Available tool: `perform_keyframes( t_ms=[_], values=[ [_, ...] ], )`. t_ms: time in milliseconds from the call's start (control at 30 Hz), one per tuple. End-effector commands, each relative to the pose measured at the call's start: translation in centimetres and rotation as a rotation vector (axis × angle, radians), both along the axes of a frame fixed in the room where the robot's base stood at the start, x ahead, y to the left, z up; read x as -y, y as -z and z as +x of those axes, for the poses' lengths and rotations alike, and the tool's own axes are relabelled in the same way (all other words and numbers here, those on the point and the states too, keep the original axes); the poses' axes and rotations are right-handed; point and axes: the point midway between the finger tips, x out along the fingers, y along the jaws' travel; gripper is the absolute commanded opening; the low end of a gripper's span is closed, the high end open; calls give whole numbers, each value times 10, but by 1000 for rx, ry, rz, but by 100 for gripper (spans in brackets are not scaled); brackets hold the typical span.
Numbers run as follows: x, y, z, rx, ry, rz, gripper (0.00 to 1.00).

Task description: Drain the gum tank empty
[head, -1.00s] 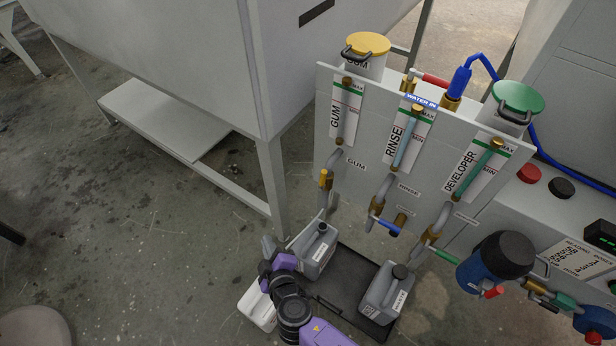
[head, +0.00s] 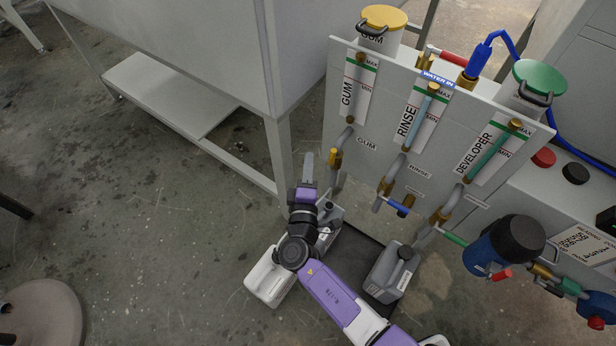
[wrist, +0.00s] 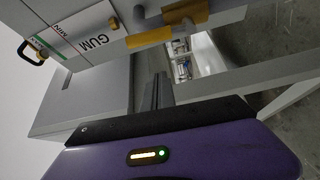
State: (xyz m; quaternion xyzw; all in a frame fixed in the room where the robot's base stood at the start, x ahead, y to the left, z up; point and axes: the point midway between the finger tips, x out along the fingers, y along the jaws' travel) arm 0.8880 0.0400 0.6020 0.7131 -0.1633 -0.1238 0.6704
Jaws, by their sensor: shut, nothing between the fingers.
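The gum tank (head: 372,42) has a yellow lid and stands behind the white panel. Its sight tube (head: 359,88) runs down beside the GUM scale; its level is too small to read. The brass gum drain valve (head: 336,158) hangs below the panel's left side. In the wrist view its yellow handle (wrist: 150,37) lies near the top, left of the brass body (wrist: 197,14). My gripper (head: 308,160) is shut and empty, just left of the valve in the head view. Its fingers (wrist: 158,90) point toward the valve and look apart from it.
A white jug (head: 268,281) is on the floor. Rinse (head: 390,180) and developer (head: 443,212) valves are to the right. A table leg (head: 284,150) is close left.

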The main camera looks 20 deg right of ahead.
Motion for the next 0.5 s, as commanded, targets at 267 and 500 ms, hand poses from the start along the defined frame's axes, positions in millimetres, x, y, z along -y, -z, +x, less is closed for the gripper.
perform_keyframes(
  t_ms=[267, 500],
  values=[
    [24, 0, 11, -2, 1, 0, 0],
    [38, 2, -2, -1, 0, 0, 0]
  ],
)
